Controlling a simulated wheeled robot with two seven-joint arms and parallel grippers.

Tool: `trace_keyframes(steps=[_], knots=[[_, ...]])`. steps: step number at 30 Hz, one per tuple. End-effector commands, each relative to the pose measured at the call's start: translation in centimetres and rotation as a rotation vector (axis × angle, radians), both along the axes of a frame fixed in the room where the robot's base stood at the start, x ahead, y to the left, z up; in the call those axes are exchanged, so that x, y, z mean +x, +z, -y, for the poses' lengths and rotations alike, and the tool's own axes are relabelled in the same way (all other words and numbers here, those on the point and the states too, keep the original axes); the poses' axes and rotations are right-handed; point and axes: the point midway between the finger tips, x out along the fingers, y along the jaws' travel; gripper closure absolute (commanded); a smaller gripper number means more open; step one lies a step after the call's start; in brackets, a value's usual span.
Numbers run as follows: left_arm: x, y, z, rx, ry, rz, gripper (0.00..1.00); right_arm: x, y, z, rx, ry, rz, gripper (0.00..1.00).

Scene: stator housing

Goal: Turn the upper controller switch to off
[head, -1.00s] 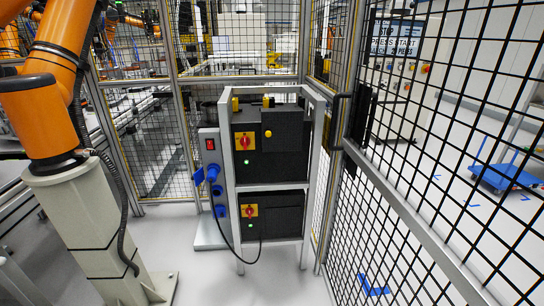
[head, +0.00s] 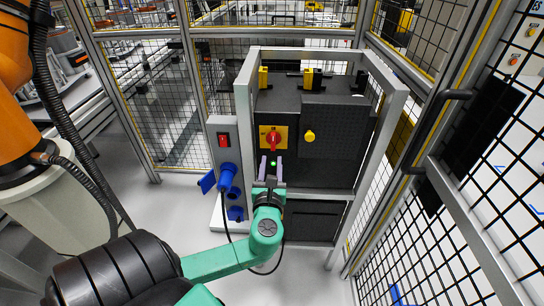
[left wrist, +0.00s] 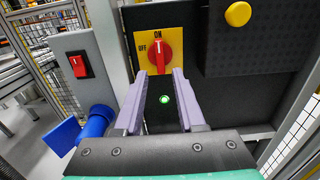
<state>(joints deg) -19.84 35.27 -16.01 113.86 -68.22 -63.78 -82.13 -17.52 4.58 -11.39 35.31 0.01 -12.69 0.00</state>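The upper controller (head: 335,150) is a black box in a grey frame. Its red rotary switch (head: 273,138) sits on a yellow plate at the box's left front. In the left wrist view the red switch (left wrist: 160,52) stands upright, pointing at ON; OFF is marked to its left. A green light (left wrist: 164,99) glows below it. My left gripper (head: 270,166) is open and empty, just below the switch. In the left wrist view the lilac fingers of my left gripper (left wrist: 165,73) are apart, with the switch just beyond their tips. My right gripper is not in view.
A grey post left of the controller carries a red rocker switch (head: 223,140) and blue plugs (head: 228,176). A yellow knob (head: 310,136) is right of the switch. The lower controller (head: 310,219) is partly hidden by my arm. Mesh fencing surrounds the frame.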

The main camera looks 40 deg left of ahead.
Motion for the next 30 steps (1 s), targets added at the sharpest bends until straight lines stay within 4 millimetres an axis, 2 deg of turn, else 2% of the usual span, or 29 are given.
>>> trace_keyframes(steps=[8,14,26,30], knots=[[1.7,-0.2,-1.3,-0.002,0.0,0.0,0.61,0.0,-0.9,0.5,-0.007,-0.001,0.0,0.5],[3.0,-0.2,-2.3,-0.003,0.001,0.001,0.61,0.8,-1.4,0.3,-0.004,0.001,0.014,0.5],[5.6,-0.3,-4.3,-0.003,0.0,0.001,0.61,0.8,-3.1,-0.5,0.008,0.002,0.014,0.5],[5.8,0.0,-4.4,-0.005,0.001,-0.001,0.61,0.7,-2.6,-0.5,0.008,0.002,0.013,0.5]])
